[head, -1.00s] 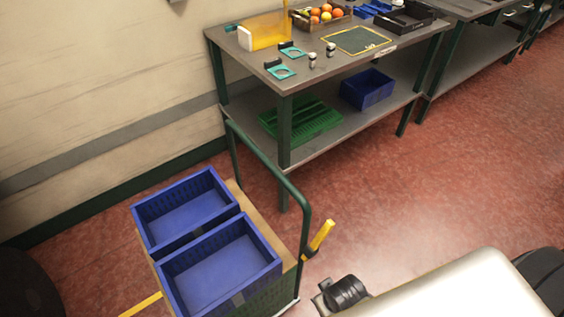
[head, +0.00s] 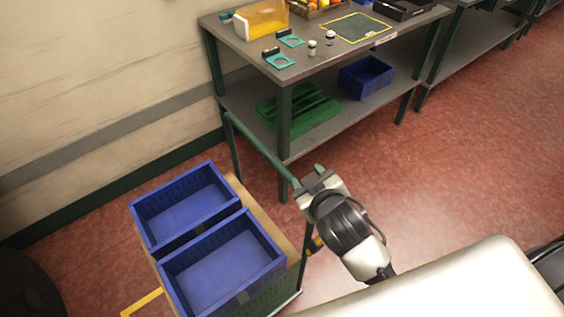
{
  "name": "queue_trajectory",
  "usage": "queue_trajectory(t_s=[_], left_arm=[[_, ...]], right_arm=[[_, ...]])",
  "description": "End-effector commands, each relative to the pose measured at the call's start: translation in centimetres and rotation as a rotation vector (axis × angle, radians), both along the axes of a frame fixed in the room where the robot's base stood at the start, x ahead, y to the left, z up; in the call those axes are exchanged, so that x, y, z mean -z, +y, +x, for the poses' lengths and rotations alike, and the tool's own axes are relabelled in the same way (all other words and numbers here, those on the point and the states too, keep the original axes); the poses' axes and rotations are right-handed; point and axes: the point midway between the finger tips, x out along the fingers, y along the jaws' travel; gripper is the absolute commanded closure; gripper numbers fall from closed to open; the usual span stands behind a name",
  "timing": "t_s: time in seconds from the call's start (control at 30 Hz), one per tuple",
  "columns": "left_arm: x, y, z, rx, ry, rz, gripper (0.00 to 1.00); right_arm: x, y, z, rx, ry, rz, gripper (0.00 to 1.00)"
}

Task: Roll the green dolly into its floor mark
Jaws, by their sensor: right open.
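The green dolly (head: 274,297) stands at the lower left with two empty blue crates on its wooden deck. Its dark green push handle (head: 262,149) rises on the deck's far right side. My right gripper (head: 309,177) is open at the near corner of the handle bar, and its body hides that corner. I cannot tell whether the fingers touch the bar. Yellow floor tape (head: 142,303) shows at the dolly's lower left, and a small yellow piece (head: 315,244) shows at its right, mostly behind my arm. My left gripper is not in view.
A workbench (head: 256,48) stands behind the dolly, with a green crate (head: 298,112) and a blue bin (head: 366,76) on its lower shelf. A wall (head: 90,80) runs along the left. Red floor (head: 450,170) lies clear to the right.

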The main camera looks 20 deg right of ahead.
Motion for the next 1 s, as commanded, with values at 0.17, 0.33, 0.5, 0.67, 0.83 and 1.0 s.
queue_trajectory(t_s=[0.17, 0.33, 0.5, 0.67, 0.83, 1.0], left_arm=[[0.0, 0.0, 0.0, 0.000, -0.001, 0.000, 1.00], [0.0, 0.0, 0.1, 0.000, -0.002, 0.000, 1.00], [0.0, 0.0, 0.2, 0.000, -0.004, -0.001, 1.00], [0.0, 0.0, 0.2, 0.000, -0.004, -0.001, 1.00], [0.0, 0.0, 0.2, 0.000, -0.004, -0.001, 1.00], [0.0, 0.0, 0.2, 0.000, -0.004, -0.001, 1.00]], right_arm=[[-8.0, 4.4, 5.6, -0.209, -0.465, -0.149, 0.52], [-14.7, 11.3, 6.8, -0.564, -0.921, -0.361, 0.52], [-15.8, 17.4, 5.1, -1.033, -1.222, -0.631, 0.52], [-11.9, 19.1, 4.3, -1.551, -1.281, -0.938, 0.52], [-6.7, 14.5, 6.3, -2.095, -1.010, -1.276, 0.52], [-5.0, 6.7, 9.2, -2.438, -0.527, -1.491, 0.52]])
